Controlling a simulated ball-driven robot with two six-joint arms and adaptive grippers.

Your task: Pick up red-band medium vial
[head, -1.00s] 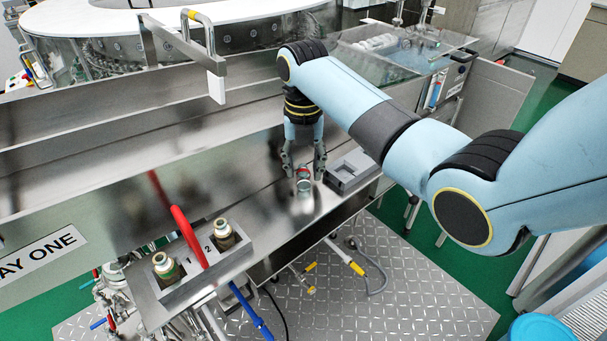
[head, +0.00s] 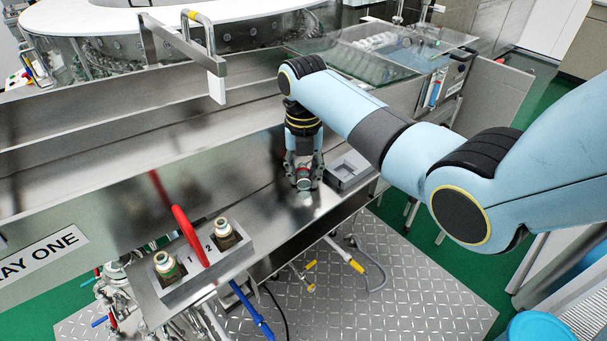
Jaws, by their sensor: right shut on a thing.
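The red-band vial (head: 304,173) stands on the steel shelf in the head view, a small clear vial with a reddish ring near its top. My right gripper (head: 304,178) comes down from above and is shut on the vial, one finger on each side. The fingers hide part of the vial's sides. The vial seems to be at shelf level; I cannot tell whether it touches the shelf. My left gripper is not in view.
A grey block with a square recess (head: 347,172) lies just right of the gripper. A holder with two vials (head: 205,262), marked 1 and 2, and a red handle (head: 188,235) stand at the front left. A steel rail (head: 182,45) rises behind. The shelf left of the gripper is clear.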

